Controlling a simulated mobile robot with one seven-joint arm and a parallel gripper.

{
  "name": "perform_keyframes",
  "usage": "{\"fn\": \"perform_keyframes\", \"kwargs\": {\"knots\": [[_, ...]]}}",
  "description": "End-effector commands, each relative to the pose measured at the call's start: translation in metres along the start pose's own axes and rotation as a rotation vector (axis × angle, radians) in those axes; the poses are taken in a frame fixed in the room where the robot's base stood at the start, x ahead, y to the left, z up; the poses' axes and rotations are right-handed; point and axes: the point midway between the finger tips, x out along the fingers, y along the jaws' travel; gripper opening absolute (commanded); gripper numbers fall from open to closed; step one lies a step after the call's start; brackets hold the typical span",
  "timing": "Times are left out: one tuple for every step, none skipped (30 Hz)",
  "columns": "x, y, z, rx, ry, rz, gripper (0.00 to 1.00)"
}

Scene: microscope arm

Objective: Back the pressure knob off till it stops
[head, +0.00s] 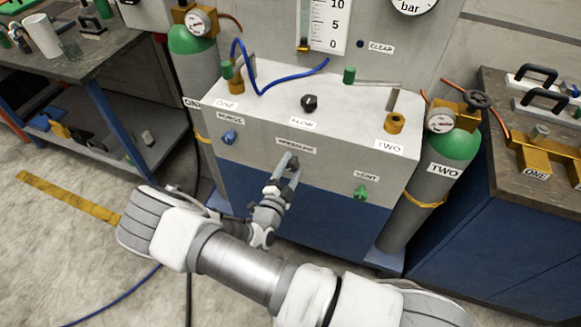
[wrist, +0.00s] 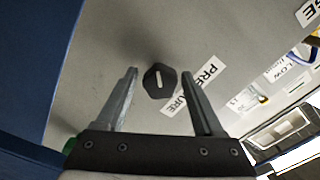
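The pressure knob (wrist: 158,81) is black with a white pointer line and sits on the grey panel front beside the PRESSURE label (wrist: 196,84). In the wrist view it lies between the tips of my gripper (wrist: 160,73), with a visible gap to each finger. The fingers are open and nothing is held. In the head view my gripper (head: 289,160) is at the panel front, just below the PRESSURE label (head: 296,145), and hides the knob. I cannot tell how far the tips are from the panel.
A black FLOW knob (head: 309,103) is on the console top. A blue PURGE knob (head: 229,137) is left on the front, and a green VENT knob (head: 360,192) right. Gas cylinders (head: 441,180) flank the console. A workbench (head: 530,200) stands at right.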

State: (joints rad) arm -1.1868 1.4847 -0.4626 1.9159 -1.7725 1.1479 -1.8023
Motion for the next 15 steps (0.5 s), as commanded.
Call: {"fn": "perform_keyframes", "kwargs": {"knots": [[0.000, 0.000, 0.000, 0.001, -0.001, 0.000, 0.78], [0.000, 0.000, 0.000, 0.001, -0.001, 0.000, 0.78], [0.000, 0.000, 0.001, 0.001, -0.001, 0.000, 0.78], [0.000, 0.000, 0.001, 0.001, -0.001, 0.000, 0.78], [0.000, 0.000, 0.001, 0.002, -0.001, 0.000, 0.78], [0.000, 0.000, 0.001, 0.002, -0.002, -0.001, 0.78], [0.000, 0.000, 0.001, 0.002, -0.002, -0.001, 0.78], [0.000, -0.001, 0.001, 0.002, -0.002, -0.001, 0.78], [-0.001, -0.001, 0.001, 0.002, -0.002, -0.001, 0.78], [-0.002, -0.001, 0.001, 0.002, -0.003, -0.001, 0.78], [-0.003, -0.001, 0.001, 0.002, -0.003, -0.001, 0.78], [-0.006, -0.001, 0.002, 0.002, -0.004, 0.000, 0.78], [-0.009, -0.001, 0.002, 0.002, -0.005, 0.000, 0.78], [-0.013, -0.001, 0.002, 0.002, -0.006, 0.000, 0.78], [-0.019, -0.001, 0.002, 0.002, -0.005, 0.000, 0.78]]}}
